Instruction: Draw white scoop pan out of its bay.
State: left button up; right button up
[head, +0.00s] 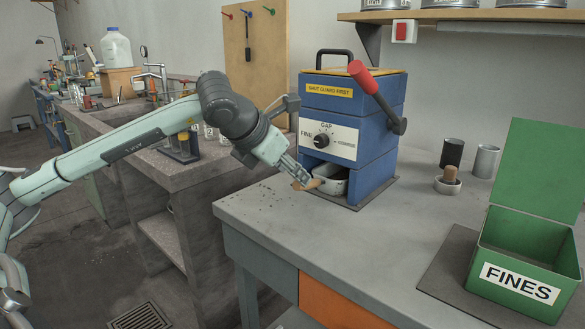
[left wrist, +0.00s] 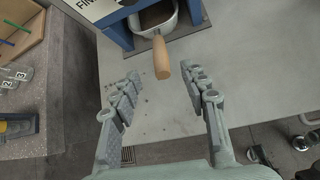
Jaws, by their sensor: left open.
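The white scoop pan (head: 328,178) sits in the bay at the bottom of the blue machine (head: 349,120), its wooden handle (head: 307,185) pointing out of the front. In the left wrist view the pan (left wrist: 150,22) shows dark contents, and its handle (left wrist: 161,58) points toward my left gripper (left wrist: 159,86). My left gripper is open, with its fingers apart on either side of the handle's line and the handle's end between or just beyond the fingertips. In the head view the left gripper (head: 303,180) overlaps the handle. My right gripper is not in view.
An open green box labelled FINES (head: 520,285) stands on a dark mat (head: 447,268) at the right. A small mortar (head: 447,185) and two cups stand behind it. The machine's red-gripped lever (head: 364,77) juts out above. The bench front (head: 290,230) is clear except for dark specks.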

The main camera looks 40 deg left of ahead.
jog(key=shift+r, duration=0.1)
pick_arm(q)
jog(key=p+x, duration=0.1)
jog(key=x, duration=0.5)
jog(key=shift+w+f, duration=0.65)
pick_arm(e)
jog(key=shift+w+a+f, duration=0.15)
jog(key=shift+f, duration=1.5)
pick_arm(q)
jog(key=shift+c, duration=0.2)
grip_shut()
